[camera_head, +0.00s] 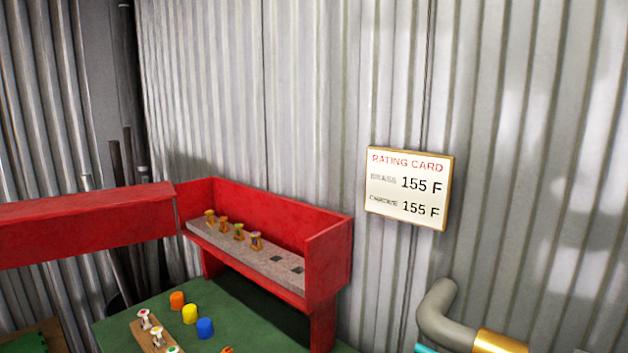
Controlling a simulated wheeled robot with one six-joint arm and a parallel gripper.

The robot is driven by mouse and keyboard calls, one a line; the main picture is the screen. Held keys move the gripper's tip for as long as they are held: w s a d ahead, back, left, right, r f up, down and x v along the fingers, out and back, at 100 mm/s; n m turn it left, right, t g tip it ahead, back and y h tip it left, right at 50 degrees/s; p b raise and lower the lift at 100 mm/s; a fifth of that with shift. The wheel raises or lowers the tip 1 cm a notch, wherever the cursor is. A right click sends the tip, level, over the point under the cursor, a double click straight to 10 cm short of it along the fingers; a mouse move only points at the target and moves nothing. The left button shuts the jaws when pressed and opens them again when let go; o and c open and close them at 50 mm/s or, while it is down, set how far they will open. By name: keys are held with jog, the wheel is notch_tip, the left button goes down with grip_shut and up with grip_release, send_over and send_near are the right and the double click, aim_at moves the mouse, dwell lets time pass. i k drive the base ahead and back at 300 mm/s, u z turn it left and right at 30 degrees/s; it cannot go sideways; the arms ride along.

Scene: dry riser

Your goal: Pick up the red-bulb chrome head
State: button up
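Small chrome heads stand in a row on a wooden block (161,341) at the lower left, on a green surface. The front chrome head (173,350) shows green and is cut by the bottom edge. The heads are too small to be sure of each bulb colour. My gripper is not seen.
A red rack (328,254) holds several brass heads (238,231) and two empty square holes (287,264). Orange (177,301), yellow (190,314) and blue (205,328) pieces stand beside the block. A red beam (85,222) crosses the left. A rating card (409,187) reads 155 F twice.

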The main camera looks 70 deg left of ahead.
aim_at(145, 323)
jog(key=u, duration=2.25)
jog(key=k, duration=1.25)
jog(key=u, duration=1)
jog(key=i, duration=1.55)
jog(key=z, duration=0.75)
